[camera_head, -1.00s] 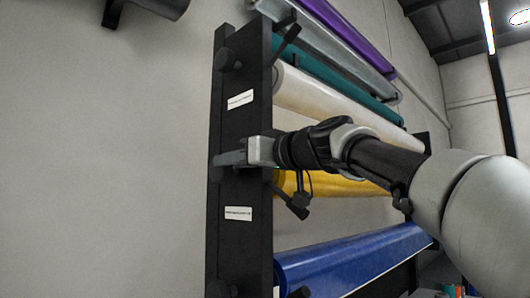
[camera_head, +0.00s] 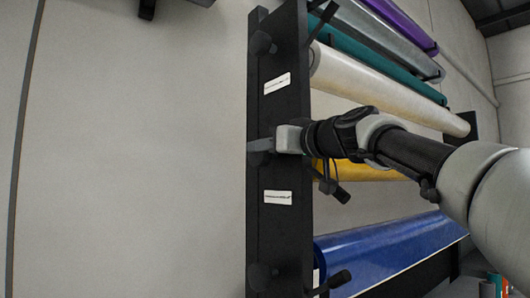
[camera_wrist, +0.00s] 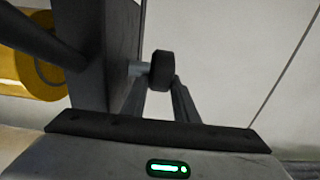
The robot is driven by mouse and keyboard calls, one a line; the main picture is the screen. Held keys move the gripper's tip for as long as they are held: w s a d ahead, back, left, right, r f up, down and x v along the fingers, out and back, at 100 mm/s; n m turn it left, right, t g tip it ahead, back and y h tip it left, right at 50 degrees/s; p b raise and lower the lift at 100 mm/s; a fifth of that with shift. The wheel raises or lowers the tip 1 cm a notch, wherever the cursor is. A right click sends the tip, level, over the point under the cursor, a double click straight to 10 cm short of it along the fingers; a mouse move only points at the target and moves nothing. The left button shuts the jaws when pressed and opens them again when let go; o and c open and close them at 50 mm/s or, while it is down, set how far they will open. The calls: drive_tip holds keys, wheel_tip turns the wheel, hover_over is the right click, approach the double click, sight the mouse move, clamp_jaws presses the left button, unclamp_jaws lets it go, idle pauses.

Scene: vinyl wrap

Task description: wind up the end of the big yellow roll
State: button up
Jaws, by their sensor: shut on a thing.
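The big yellow roll (camera_head: 365,170) hangs in the black rack, below the white roll and partly hidden behind my arm. Its near end also shows at the left of the wrist view (camera_wrist: 30,70), behind a dark bar. In the wrist view a black knob (camera_wrist: 162,70) on a short grey shaft sticks out from the outer side of the rack's post (camera_wrist: 105,50). My gripper (camera_head: 258,146) is level with the yellow roll, at the post. Its two fingers lie on either side of the knob and are shut on it. The fingertips are partly hidden behind the knob.
The rack's post (camera_head: 278,220) carries similar knobs above and below. White (camera_head: 385,90), teal, grey and purple rolls hang above, and a blue roll (camera_head: 390,252) below. Black levers (camera_head: 335,186) stick out near the roll ends. The wall left of the rack is clear.

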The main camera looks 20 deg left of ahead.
drive_tip(key=shift+f+t+y+b, duration=0.3)
drive_tip(key=shift+f+y+b, duration=0.15)
drive_tip(key=shift+b, duration=0.75)
drive_tip(key=shift+r+b, duration=0.3)
drive_tip(key=shift+b, duration=0.15)
drive_tip(key=o, duration=0.8)
drive_tip(key=shift+d, duration=0.1)
drive_tip(key=shift+b+v, duration=4.75)
drive_tip(key=shift+v, duration=3.95)
